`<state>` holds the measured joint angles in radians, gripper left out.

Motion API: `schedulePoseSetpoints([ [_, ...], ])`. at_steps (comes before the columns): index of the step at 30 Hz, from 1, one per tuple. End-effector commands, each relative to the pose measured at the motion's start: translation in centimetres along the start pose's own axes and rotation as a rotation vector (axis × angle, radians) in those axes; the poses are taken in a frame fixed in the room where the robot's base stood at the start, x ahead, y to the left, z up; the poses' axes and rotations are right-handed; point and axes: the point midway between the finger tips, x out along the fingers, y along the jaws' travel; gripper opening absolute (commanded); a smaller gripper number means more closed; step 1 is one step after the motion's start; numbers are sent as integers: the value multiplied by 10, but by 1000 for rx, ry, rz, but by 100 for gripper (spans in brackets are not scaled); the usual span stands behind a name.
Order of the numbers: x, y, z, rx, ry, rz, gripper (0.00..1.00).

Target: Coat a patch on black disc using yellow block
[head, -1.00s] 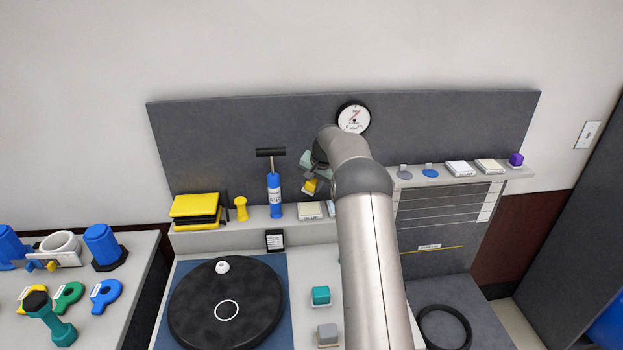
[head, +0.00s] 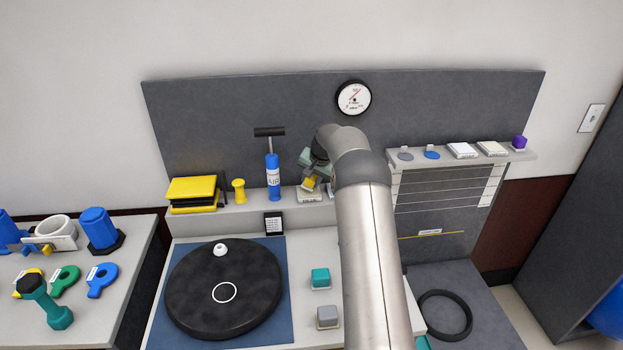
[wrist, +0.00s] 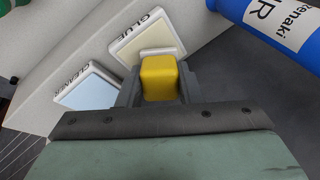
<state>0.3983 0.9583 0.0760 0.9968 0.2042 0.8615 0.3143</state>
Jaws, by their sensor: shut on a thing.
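My gripper (head: 313,180) is shut on the yellow block (wrist: 160,78), which shows between the two dark fingers in the wrist view. A pale strip shows at the block's far end. The block is over the cream pad marked GLUE (wrist: 134,38) on the back ledge; I cannot tell whether it touches. In the head view the glue pad (head: 306,196) is just below the block. The black disc (head: 250,300) lies flat on a blue mat at the front left, with a white ring outline (head: 223,292) and a white knob (head: 220,249) on it.
A pale blue CLEANER pad (wrist: 90,88) lies beside the glue pad. A blue pump (head: 273,177) stands close on the left of my gripper. A yellow spool (head: 239,191) and yellow case (head: 191,189) are further left. Teal (head: 320,278) and grey (head: 327,316) blocks sit right of the disc.

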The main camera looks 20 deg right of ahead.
Motion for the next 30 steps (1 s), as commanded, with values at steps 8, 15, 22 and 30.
schedulePoseSetpoints([
  [8,0,0,0,0,0,0,14],
  [15,1,0,0,0,0,0,14],
  [22,4,1,1,0,0,0,14],
  [30,7,2,2,0,0,0,14],
])
